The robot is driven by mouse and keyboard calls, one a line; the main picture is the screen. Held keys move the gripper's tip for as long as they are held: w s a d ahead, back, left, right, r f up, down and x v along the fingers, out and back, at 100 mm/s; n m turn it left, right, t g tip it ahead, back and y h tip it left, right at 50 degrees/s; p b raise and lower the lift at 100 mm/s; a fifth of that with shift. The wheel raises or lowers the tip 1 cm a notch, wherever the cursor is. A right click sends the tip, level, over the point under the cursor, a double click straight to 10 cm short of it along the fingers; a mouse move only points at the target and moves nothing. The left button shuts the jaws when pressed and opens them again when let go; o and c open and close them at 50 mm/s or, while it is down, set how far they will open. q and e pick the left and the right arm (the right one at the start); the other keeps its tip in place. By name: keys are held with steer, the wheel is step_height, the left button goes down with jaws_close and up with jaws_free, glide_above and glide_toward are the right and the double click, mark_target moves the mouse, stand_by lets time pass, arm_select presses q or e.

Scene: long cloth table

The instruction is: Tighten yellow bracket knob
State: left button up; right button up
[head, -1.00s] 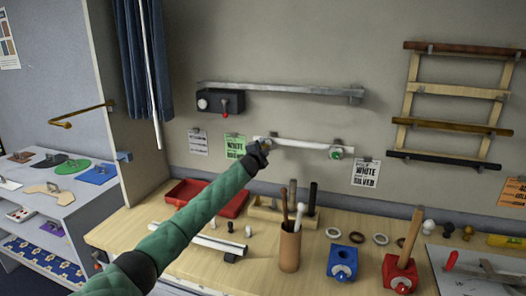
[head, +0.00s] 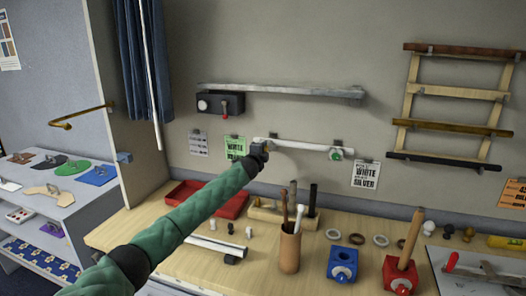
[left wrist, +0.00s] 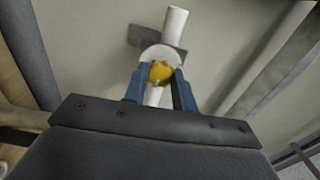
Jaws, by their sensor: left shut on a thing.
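The white rod (head: 302,147) is mounted on the back wall in two brackets. A green knob (head: 336,154) shows at its right bracket. My left gripper (head: 261,147) is at the rod's left end and hides the bracket there in the head view. In the left wrist view, the yellow knob (left wrist: 160,72) sits between the two blue fingers, which are shut on it. The white rod (left wrist: 177,22) and a grey bracket plate (left wrist: 168,37) show just behind the knob. My right gripper is not in view.
A grey bar (head: 290,91) with a black box (head: 222,103) is above the rod. A red tray (head: 180,195), a brown tool cup (head: 290,248) and blue and red blocks (head: 342,262) stand on the table below.

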arm_select(q)
steer(key=shift+f, duration=0.15)
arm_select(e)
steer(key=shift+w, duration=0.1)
arm_select(q)
steer(key=o, duration=1)
steer(key=shift+d, duration=0.1)
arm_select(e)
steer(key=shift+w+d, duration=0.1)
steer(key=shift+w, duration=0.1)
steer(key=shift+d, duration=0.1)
arm_select(q)
steer(key=b+v, duration=0.2)
steer(key=v, duration=0.5)
steer(key=shift+s+b, duration=0.35)
steer(key=shift+b, duration=0.05)
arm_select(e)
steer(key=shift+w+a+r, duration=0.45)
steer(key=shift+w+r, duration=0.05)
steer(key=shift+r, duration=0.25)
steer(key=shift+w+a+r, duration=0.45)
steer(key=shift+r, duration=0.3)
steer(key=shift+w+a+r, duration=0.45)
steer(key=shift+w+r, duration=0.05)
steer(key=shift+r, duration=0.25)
